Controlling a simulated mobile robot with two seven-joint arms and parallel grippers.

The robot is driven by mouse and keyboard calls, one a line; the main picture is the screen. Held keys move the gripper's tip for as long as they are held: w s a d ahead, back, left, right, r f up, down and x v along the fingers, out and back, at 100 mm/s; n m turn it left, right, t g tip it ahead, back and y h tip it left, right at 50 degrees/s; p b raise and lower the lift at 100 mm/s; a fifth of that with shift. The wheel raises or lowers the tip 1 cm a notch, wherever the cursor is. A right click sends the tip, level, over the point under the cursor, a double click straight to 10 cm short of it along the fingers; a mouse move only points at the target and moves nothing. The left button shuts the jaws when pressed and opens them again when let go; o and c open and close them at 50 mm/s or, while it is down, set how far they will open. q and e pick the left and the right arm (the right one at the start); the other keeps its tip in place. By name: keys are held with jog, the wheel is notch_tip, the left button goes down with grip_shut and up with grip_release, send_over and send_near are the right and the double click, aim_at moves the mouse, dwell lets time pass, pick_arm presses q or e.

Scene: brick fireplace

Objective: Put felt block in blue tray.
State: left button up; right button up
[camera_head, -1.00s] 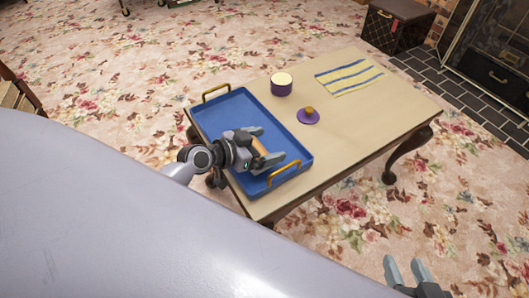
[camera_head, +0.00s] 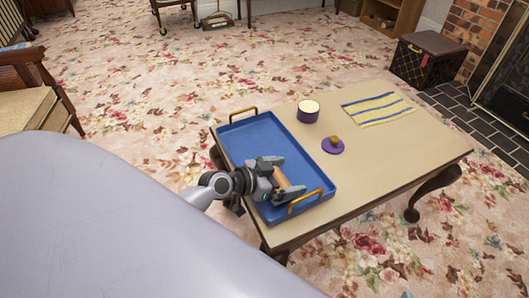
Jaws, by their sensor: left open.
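The blue tray (camera_head: 245,137) with yellow handles lies on the left part of the low table. My left gripper (camera_head: 289,177) is over the near half of the tray, its two fingers apart. A small tan-orange piece (camera_head: 281,177), probably the felt block, shows between the fingers. It appears to be in the tray, but the gripper partly covers it, and I cannot tell whether a finger touches it. My right gripper is not in view.
On the table (camera_head: 375,160) stand a purple pot with a cream top (camera_head: 308,112), a purple lid with a wooden knob (camera_head: 333,146) and a striped yellow cloth (camera_head: 378,108). The table's right front part is clear. An armchair (camera_head: 40,95) stands at left.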

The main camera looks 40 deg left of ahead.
pick_arm(q)
jog(key=p+v, duration=0.1)
jog(key=v, duration=0.9)
jog(key=shift+s+a+r, duration=0.3)
jog(key=shift+s+r, duration=0.05)
jog(key=shift+s, duration=0.2)
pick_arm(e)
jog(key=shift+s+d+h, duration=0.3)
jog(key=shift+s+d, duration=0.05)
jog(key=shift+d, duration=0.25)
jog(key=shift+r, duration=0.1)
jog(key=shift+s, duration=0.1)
